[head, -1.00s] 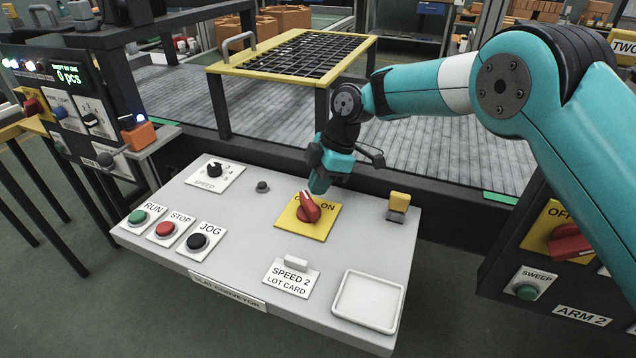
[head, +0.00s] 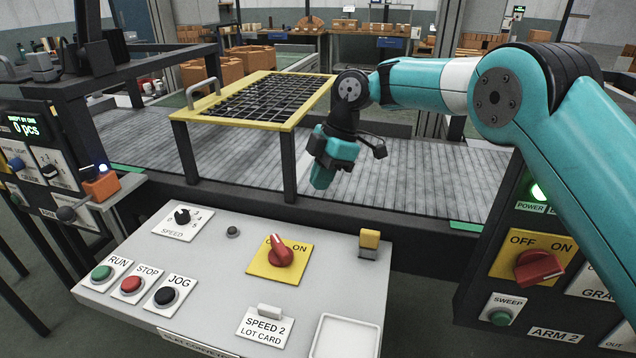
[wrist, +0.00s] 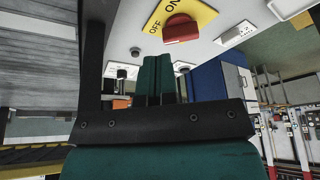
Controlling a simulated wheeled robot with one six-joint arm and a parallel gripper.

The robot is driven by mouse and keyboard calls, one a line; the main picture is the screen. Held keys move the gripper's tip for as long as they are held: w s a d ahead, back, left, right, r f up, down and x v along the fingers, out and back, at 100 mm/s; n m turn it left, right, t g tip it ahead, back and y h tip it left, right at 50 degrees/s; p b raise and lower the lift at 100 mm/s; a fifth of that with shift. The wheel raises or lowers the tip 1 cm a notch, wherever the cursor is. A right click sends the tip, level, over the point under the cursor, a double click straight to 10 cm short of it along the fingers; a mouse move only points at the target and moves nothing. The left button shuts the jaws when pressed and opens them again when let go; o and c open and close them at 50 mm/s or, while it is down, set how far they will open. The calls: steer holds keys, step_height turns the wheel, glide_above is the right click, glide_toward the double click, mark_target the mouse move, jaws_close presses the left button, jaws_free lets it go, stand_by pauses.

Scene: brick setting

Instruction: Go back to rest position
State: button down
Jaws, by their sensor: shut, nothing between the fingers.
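My gripper (head: 321,178) is shut and empty. It hangs in the air above and behind the grey control panel (head: 215,290), apart from the red switch knob (head: 281,252) on its yellow OFF/ON plate (head: 262,268). In the wrist view the dark green fingers (wrist: 158,78) are together, with nothing between them. The red knob (wrist: 181,29) and yellow plate (wrist: 203,13) show beyond the fingertips there. I cannot tell the knob's exact setting. My teal arm reaches in from the right.
The panel carries a speed dial (head: 182,216), several push buttons, a lot card (head: 265,327), a white tray (head: 345,339) and a yellow-topped block (head: 369,241). The slatted conveyor (head: 420,182) lies behind the panel.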

steer(key=s+d+r+m+p, duration=0.2)
steer(key=s+d+r+m, duration=0.2)
steer(key=s+r, duration=0.25)
steer(key=s+d+r+m+p, duration=0.1)
steer(key=s+d+r+m, duration=0.25)
steer(key=s+r, duration=0.3)
steer(key=s+d+m+p, duration=0.1)
steer(key=s+d+m, duration=0.2)
steer(key=s, duration=0.3)
steer(key=s+d+m+t+p, duration=0.1)
steer(key=s+d+m, duration=0.2)
steer(key=s, duration=0.4)
steer(key=s+d+r+m+t+p, duration=0.1)
steer(key=s+d+m, duration=0.2)
steer(key=s, duration=0.3)
steer(key=shift+s+d, duration=0.3)
steer(key=shift+d, duration=0.15)
